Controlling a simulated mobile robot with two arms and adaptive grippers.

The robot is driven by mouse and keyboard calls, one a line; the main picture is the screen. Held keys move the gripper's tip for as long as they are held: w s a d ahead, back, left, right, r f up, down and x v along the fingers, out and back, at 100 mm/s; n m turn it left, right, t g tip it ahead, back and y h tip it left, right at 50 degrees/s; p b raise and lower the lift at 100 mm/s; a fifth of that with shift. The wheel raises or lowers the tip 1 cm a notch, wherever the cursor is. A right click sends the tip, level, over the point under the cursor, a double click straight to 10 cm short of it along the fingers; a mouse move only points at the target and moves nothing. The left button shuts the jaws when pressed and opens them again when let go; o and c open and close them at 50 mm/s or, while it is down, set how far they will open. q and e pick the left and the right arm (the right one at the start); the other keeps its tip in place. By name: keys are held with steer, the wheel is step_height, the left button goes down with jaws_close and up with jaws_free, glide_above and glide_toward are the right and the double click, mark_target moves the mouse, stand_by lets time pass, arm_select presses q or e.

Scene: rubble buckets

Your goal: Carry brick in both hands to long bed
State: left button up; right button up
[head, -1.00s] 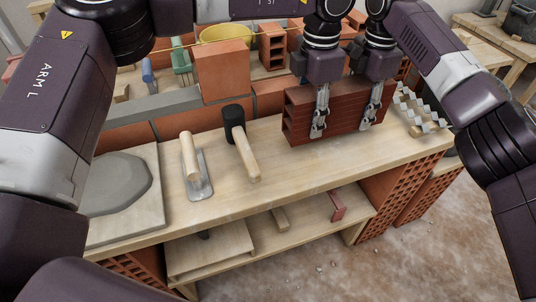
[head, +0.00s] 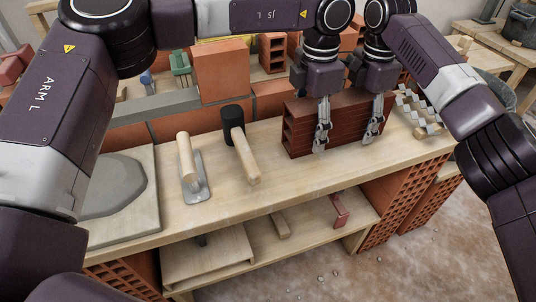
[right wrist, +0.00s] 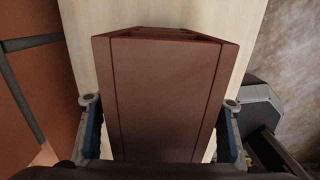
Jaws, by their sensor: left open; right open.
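A dark red hollow brick (head: 345,122) stands on its long side at the right part of the wooden bench, and it also shows in the right wrist view (right wrist: 165,100). My left gripper (head: 321,138) is over its left part and my right gripper (head: 373,131) over its right part. Both grippers are open, pointing down, with their fingers astride the brick. In the right wrist view there is a gap between each finger and the brick's sides. The far fingers are hidden behind the brick. A long grey mortar strip (head: 152,106) lies on the low brick wall, and may be the long bed.
A trowel (head: 203,180), a black-headed mallet (head: 234,124) and a grey slab on a board (head: 115,192) lie left of the brick. An orange brick (head: 221,70) stands on the wall behind. A toothed metal piece (head: 420,112) lies at right. The bench front is clear.

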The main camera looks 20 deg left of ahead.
mark_target(313, 104)
arm_select(q)
step_height(313, 104, up, 11)
steer(key=shift+r, duration=0.45)
arm_select(e)
steer(key=shift+r, duration=0.15)
step_height(313, 104, up, 12)
steer(key=shift+f, duration=0.15)
steer(key=shift+f, duration=0.1)
stand_by(0.5)
